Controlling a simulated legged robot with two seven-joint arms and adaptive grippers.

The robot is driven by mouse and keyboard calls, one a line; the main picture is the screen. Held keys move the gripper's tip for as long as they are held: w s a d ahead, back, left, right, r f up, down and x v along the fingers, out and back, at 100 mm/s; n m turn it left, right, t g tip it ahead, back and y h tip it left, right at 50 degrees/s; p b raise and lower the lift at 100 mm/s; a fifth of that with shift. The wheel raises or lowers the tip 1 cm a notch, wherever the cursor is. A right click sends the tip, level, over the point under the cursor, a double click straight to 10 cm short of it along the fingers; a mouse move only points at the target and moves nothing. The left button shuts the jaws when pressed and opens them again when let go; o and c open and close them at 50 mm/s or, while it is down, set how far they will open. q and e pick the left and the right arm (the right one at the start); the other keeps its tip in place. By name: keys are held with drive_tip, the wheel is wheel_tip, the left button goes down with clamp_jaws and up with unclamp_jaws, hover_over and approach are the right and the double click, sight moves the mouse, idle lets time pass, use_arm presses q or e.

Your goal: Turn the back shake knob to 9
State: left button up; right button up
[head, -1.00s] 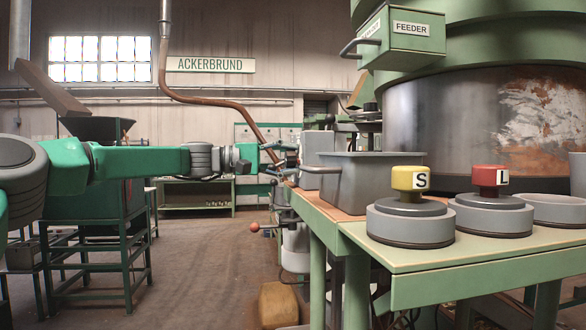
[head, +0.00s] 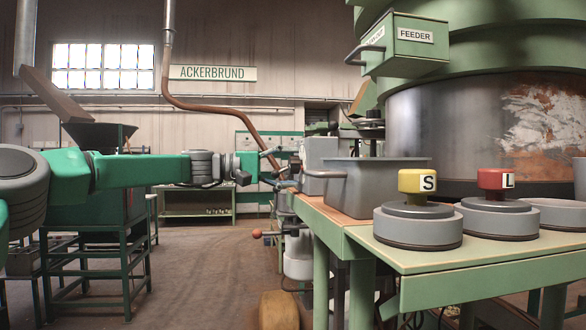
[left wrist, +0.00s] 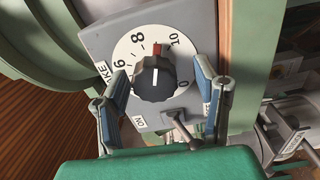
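The shake knob (left wrist: 153,80) is a round black knob on a white dial on a grey panel. The numbers 6, 8, 10 and 0 show around it. Its white line points up toward a red mark (left wrist: 156,50) between 8 and 10. My left gripper (left wrist: 160,72) is open, with one blue-grey finger on each side of the knob. Gaps show between the fingers and the knob in the left wrist view. In the head view the left gripper (head: 277,168) is small beside the far machine parts, and the knob cannot be made out. My right gripper is not in view.
A small lever (left wrist: 178,122) with an ON label stands below the dial, close to the gripper. In the head view, a green table (head: 440,282) carries a grey bin (head: 370,190), a yellow S knob (head: 424,181) and a red L knob (head: 494,179). Floor is clear at centre left.

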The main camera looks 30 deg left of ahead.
use_arm(q)
drive_tip(key=shift+a, duration=0.2)
drive_tip(key=shift+s+a+r, duration=0.1)
drive_tip(key=shift+s+a, duration=0.2)
drive_tip(key=shift+a, duration=0.1)
drive_tip(key=s+a+m+p, duration=0.7)
drive_tip(key=a+m+p, duration=0.3)
drive_tip(key=m+p, duration=0.65)
drive_tip(key=w+d, duration=0.2)
drive_tip(key=d, duration=0.1)
drive_tip(key=w+d+m, duration=0.1)
drive_tip(key=w+d, duration=0.2)
drive_tip(key=d, duration=0.1)
drive_tip(key=w+d+m, duration=0.1)
drive_tip(key=w+d, duration=0.2)
drive_tip(key=d, duration=0.1)
